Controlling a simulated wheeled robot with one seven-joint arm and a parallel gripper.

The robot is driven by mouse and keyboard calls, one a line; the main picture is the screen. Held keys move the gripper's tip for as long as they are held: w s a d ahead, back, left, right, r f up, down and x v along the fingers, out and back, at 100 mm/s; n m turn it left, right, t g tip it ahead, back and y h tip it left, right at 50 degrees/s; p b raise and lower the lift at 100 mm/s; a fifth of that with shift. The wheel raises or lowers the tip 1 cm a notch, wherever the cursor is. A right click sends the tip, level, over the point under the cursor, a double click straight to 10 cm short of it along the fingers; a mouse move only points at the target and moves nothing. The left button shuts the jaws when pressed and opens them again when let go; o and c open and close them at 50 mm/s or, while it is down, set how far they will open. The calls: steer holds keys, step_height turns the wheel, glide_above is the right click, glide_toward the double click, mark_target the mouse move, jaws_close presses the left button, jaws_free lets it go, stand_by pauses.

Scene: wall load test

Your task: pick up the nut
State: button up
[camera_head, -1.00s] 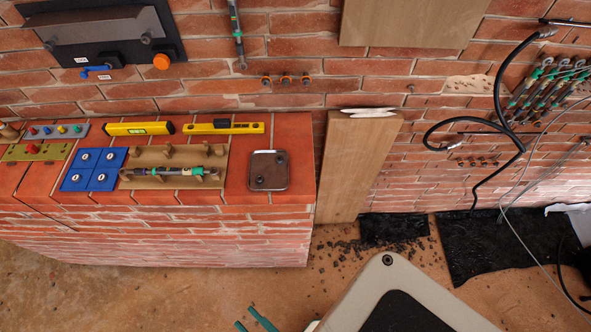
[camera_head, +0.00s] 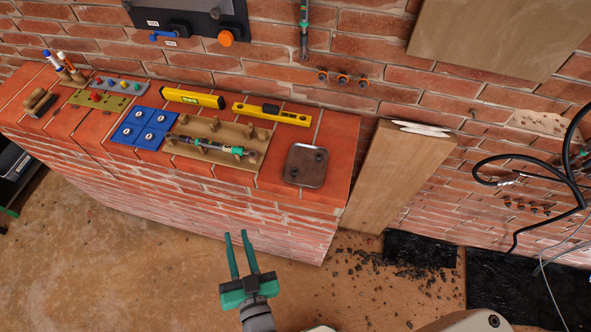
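Two small dark round pieces, which may be nuts, sit on a brownish metal tray (camera_head: 307,167) at the right end of the brick ledge. One piece (camera_head: 294,172) is at the tray's left and the other (camera_head: 320,155) is at its upper right. Small round pale pieces also sit on the blue squares (camera_head: 143,129); they are too small to tell apart. My gripper (camera_head: 237,234) has two green fingers, apart and empty. It shows in front of the brick ledge, below and left of the tray in the picture.
On the brick ledge (camera_head: 200,225) are a wooden holder (camera_head: 240,163) with a green-and-grey tool (camera_head: 220,148), and two yellow levels, one left (camera_head: 190,97) and one right (camera_head: 270,113). A wooden board (camera_head: 400,175) leans right of the ledge. Rubble (camera_head: 400,268) lies on the floor.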

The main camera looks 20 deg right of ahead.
steer(key=w+a+r+n+g+y, duration=0.2)
steer(key=w+a+r+n+y, duration=0.25)
steer(key=w+r, duration=0.35)
steer(key=w+a+r+n+g+y, duration=0.2)
steer(key=w+a+r+n+y, duration=0.15)
steer(key=w+r+n, duration=0.4)
steer(key=w+a+r+n+g+y, duration=0.1)
steer(key=w+a+r+n+y, duration=0.35)
steer(key=w+r, duration=0.5)
steer(key=n+g+h, duration=0.7)
steer(key=g+h, duration=0.5)
steer(key=h, duration=0.1)
glide_toward(295, 173)
steer(key=shift+m+y, duration=0.25)
steer(key=f, duration=0.7)
steer(key=shift+w+d+f, duration=0.25)
steer(key=shift+d+f, duration=0.05)
